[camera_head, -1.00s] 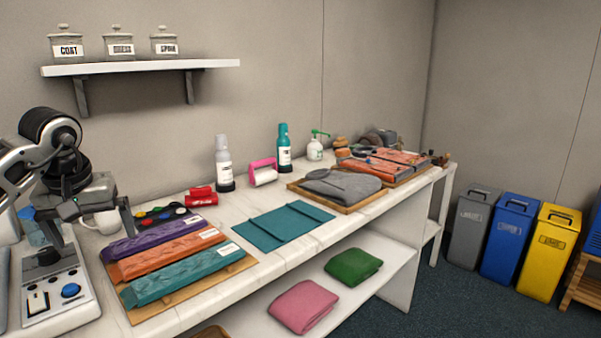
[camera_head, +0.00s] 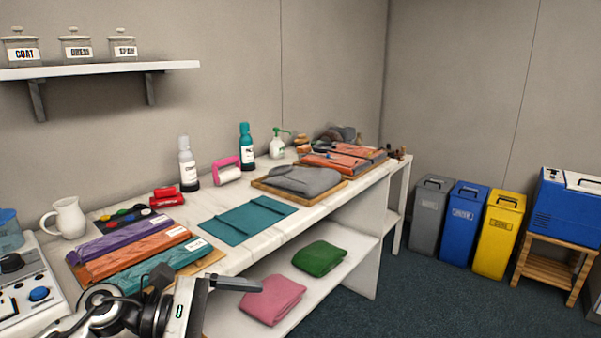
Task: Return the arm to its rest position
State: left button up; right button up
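One arm of mine shows, coming in from the lower left; I take it as my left arm. Its gripper (camera_head: 198,279) is low at the front edge of the white counter (camera_head: 312,212). The two dark fingertips stand wide apart, with nothing between them. The gripper is in front of the teal wrapped bundle (camera_head: 150,272) and hides part of it and the counter edge. My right gripper is not in view.
A white mug (camera_head: 66,217) and a control box (camera_head: 40,306) stand at the left. A folded teal cloth (camera_head: 247,222) lies mid-counter. Pink (camera_head: 270,298) and green (camera_head: 319,258) folded cloths lie on the lower shelf. Floor is free before the bins (camera_head: 464,217).

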pick_arm(q)
jog(key=s+a+f+m+t+y, duration=0.2)
jog(key=s+f+m+t+y, duration=0.2)
jog(key=s+f+m, duration=0.3)
jog(key=s+a+f+m+t+y, duration=0.3)
jog(key=s+f+m+y, duration=0.4)
jog(key=f+m, duration=0.3)
notch_tip(320, 180, down, 4)
jog(key=shift+s+r+m+t+y, duration=0.3)
jog(key=shift+m+t, duration=0.1)
jog(key=shift+t, duration=0.2)
jog(key=shift+w, duration=0.1)
